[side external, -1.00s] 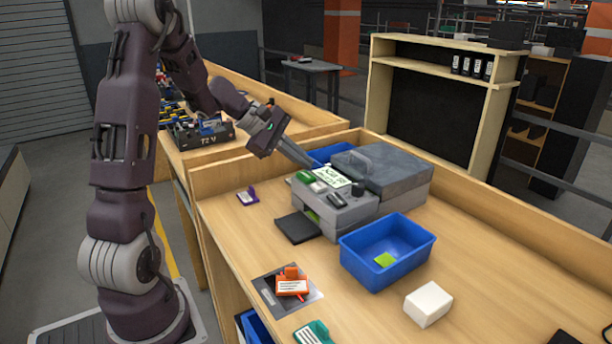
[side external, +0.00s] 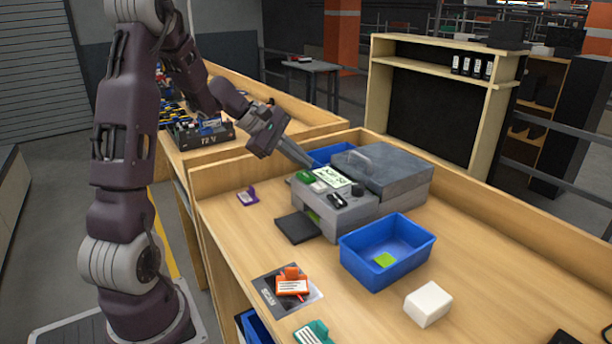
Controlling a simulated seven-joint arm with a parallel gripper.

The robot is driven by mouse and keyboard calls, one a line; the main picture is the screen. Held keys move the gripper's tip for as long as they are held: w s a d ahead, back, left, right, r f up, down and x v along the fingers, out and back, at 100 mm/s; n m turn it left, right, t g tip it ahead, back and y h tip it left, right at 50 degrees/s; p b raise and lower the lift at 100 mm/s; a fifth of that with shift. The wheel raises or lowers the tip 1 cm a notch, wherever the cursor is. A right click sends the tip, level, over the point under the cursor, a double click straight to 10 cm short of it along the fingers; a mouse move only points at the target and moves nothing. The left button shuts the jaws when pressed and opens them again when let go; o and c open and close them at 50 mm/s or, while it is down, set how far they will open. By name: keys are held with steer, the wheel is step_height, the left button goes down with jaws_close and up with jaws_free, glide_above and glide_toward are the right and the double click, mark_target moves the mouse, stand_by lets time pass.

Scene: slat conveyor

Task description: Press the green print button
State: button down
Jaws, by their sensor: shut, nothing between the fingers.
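The grey printer (side external: 340,212) stands on the wooden bench, with a pale display panel (side external: 332,177) on its sloped top. The green print button (side external: 305,176) is at the left end of that top. My gripper (side external: 310,165) is shut and empty, its fingers pointing down and to the right. The fingertips are beside the green button and the panel's back edge. I cannot tell from this view whether they touch the printer.
A blue bin (side external: 388,250) holding a green piece stands in front of the printer. An orange tag holder (side external: 292,284) lies on a dark scan mat (side external: 268,293). A white box (side external: 428,303), a purple holder (side external: 247,196) and a teal holder (side external: 313,333) are on the bench.

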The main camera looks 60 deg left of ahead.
mark_target(302, 175)
steer(key=shift+f, duration=0.1)
stand_by(0.7)
steer(key=shift+f, duration=0.35)
steer(key=shift+f, duration=0.45)
stand_by(0.6)
steer(key=shift+r, duration=3.4)
